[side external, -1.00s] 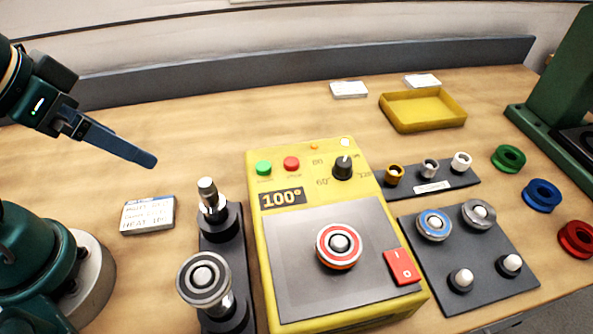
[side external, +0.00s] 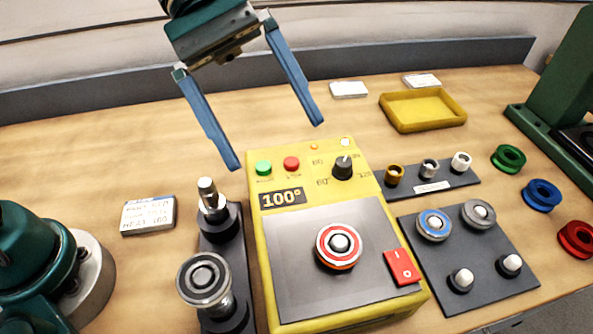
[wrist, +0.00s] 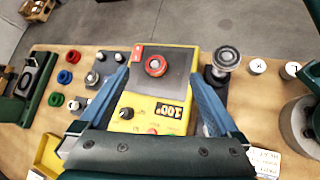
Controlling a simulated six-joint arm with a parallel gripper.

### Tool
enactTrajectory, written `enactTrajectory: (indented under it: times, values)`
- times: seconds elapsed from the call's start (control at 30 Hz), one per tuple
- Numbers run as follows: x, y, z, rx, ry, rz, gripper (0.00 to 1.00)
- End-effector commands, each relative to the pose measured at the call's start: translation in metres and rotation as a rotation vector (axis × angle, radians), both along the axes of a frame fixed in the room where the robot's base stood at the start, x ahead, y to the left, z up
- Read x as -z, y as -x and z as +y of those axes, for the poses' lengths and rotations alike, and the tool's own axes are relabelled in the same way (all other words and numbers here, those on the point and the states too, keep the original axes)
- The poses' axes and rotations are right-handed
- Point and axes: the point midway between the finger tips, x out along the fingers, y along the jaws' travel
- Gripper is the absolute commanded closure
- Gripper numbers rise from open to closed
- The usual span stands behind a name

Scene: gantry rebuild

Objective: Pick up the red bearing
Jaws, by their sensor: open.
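The red bearing (side external: 338,247) is a red-rimmed ring around a dark and silver centre. It sits on the dark plate of the yellow heater box (side external: 262,290), whose display reads 100°. In the wrist view the red bearing (wrist: 155,66) shows near the top middle, on the same yellow box. My gripper (side external: 277,146) is open and empty, with two long blue fingers spread wide. It hangs above and behind the box in the side view, clear of the bearing. In the wrist view the fingers of my gripper (wrist: 163,77) frame the box from either side.
A dark stand with a ringed post (side external: 204,280) is left of the box. A dark board (side external: 470,262) with blue and grey bearings is right. Green (side external: 508,158), blue (side external: 541,195) and red (side external: 577,239) rings lie farther right. A yellow tray (side external: 423,110) is behind.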

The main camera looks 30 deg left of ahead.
Motion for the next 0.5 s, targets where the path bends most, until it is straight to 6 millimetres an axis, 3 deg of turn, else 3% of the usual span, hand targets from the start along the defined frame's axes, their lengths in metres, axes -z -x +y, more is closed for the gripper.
enactTrajectory:
  times: [0.23,0.5]
  values:
    - [0.042,-0.028,-0.03,-0.032,0.12,0.297,0.02]
    - [0.089,-0.027,-0.039,-0.034,0.122,0.446,0.02]
